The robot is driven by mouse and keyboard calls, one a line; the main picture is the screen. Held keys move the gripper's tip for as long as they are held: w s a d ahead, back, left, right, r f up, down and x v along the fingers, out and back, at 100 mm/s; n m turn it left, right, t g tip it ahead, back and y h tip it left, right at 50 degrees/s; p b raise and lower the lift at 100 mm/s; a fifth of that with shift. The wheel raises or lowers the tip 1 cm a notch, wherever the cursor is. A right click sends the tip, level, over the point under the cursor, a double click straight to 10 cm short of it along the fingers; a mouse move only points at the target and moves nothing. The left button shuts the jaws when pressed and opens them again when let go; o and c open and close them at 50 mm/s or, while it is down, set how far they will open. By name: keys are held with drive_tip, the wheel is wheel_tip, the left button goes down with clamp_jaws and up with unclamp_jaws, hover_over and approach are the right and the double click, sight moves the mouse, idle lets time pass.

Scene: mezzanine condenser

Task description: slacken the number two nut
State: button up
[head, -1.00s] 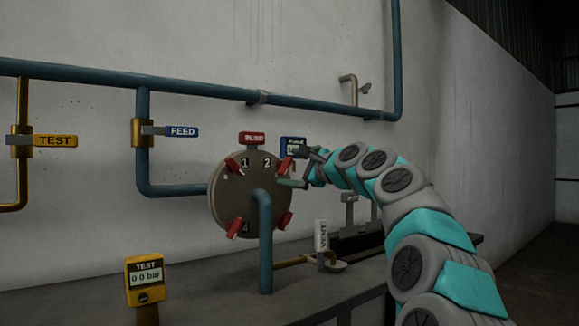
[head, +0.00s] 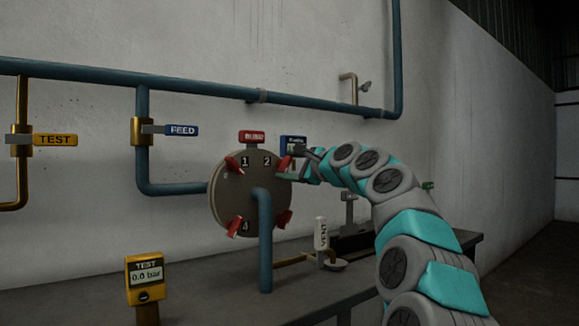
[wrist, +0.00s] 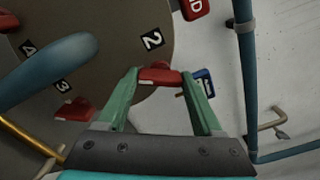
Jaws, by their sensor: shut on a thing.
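The round grey-brown cover plate (head: 225,208) stands upright with red wing-like nuts near its rim and painted numbers. The number two nut (head: 285,164) is at its upper right, beside the painted 2. My gripper (head: 288,170) reaches it from the right. In the wrist view the green fingers of my gripper (wrist: 163,84) are on either side of the red nut (wrist: 160,76), just below the 2 label, and are shut on it. Other red nuts sit by the 1 (head: 234,164) and the 4 (head: 236,225); another is at the lower right (head: 284,219).
A blue pipe (head: 265,245) rises in front of the plate. The yellow TEST handle (head: 55,140) and blue FEED handle (head: 181,129) lie horizontal. The white VENT handle (head: 321,233) is upright. The test gauge (head: 145,275) reads 0.0 bar. A blue tag (head: 293,141) is close behind my gripper.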

drive_tip(key=shift+f, duration=0.1)
drive_tip(key=c, duration=0.4)
drive_tip(key=shift+c, duration=0.2)
drive_tip(key=shift+n, duration=0.3)
drive_tip(key=n+b, duration=0.1)
drive_tip(key=n, duration=0.5)
drive_tip(key=shift+f+b, duration=0.1)
drive_tip(key=shift+b, duration=0.2)
drive_tip(key=n+b, duration=0.1)
drive_tip(key=n, duration=0.4)
drive_tip(key=shift+n, duration=0.4)
drive_tip(key=n, duration=0.3)
drive_tip(key=shift+n, duration=0.9)
